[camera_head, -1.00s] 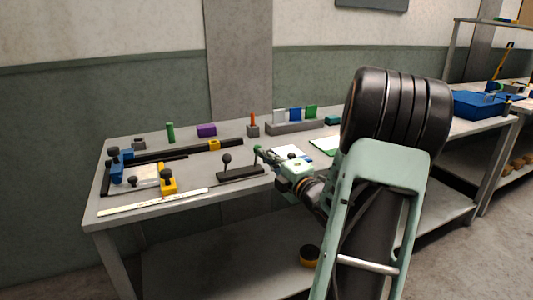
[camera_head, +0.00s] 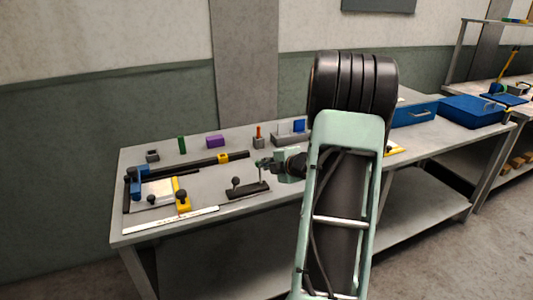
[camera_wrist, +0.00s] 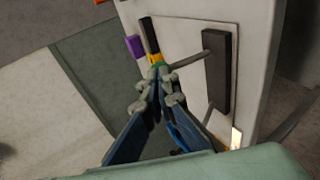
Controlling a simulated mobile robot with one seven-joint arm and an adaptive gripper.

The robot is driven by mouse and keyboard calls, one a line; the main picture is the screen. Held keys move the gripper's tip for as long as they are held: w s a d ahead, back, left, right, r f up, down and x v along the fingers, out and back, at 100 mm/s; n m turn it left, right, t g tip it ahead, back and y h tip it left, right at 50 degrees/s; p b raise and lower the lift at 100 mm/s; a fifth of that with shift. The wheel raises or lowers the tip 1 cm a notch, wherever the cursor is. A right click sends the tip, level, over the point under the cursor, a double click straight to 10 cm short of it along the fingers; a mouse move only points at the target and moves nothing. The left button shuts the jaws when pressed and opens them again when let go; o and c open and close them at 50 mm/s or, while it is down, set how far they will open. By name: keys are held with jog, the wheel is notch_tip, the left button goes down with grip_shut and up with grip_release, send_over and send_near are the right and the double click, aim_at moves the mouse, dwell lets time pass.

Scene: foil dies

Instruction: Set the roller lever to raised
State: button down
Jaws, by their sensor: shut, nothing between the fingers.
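A dark base block (camera_head: 247,191) lies near the front middle of the bench. Two thin levers rise from it: a left lever with a dark round knob (camera_head: 236,182) and a right lever (camera_head: 260,174) right by my gripper (camera_head: 262,163). I cannot tell which is the roller lever. In the wrist view the dark block (camera_wrist: 216,72) shows with one lever (camera_wrist: 187,60) reaching towards my fingertips (camera_wrist: 157,78) and another lever (camera_wrist: 210,112) farther down. My gripper is shut and empty, its tips close to the first lever. Contact is unclear.
A yellow-and-blue clamp frame (camera_head: 155,193) and a white ruler (camera_head: 172,222) lie to the left. A black rail (camera_head: 207,163), a green peg (camera_head: 182,145), a purple block (camera_head: 215,141) and a grey rack (camera_head: 290,140) stand behind. My arm hides the bench's right part.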

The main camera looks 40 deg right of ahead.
jog(key=shift+w+d+r+g+p, duration=0.15)
jog(key=shift+w+g+p, duration=0.4)
jog(key=shift+p, duration=1.1)
jog(key=shift+w+d+r+g+p, duration=0.15)
jog(key=shift+w+g+p, duration=0.4)
jog(key=shift+p, duration=1.05)
jog(key=shift+w+f, duration=0.2)
jog(key=shift+w, duration=0.1)
jog(key=shift+r+p, duration=0.15)
jog(key=shift+p, duration=0.2)
